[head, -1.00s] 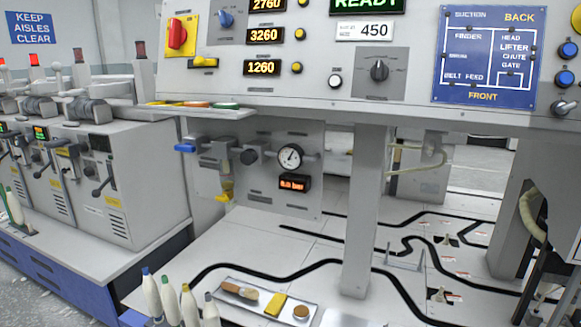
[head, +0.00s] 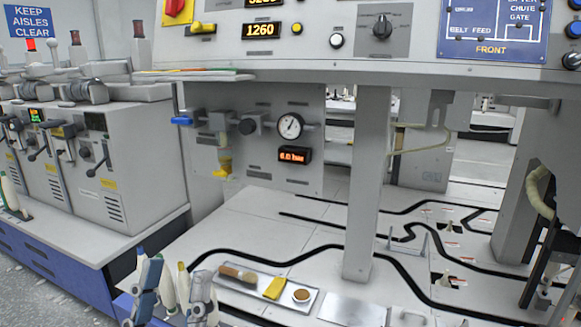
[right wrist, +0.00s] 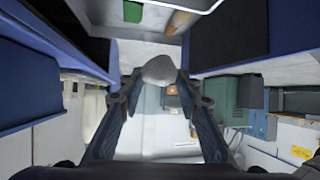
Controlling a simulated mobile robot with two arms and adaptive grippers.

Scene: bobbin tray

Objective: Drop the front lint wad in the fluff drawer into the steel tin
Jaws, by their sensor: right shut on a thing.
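In the right wrist view my right gripper (right wrist: 158,88) is shut on a pale grey, rounded lint wad (right wrist: 159,69), held between its fingertips. Blue-edged walls with dark surfaces stand on both sides of it; I cannot tell whether they belong to the fluff drawer. In the head view my left gripper (head: 174,284) is at the bottom left, fingers apart, in front of some pale bobbins (head: 168,286). I see nothing held in it. I cannot make out the steel tin in either view. The right gripper is outside the head view.
A control panel overhangs above.

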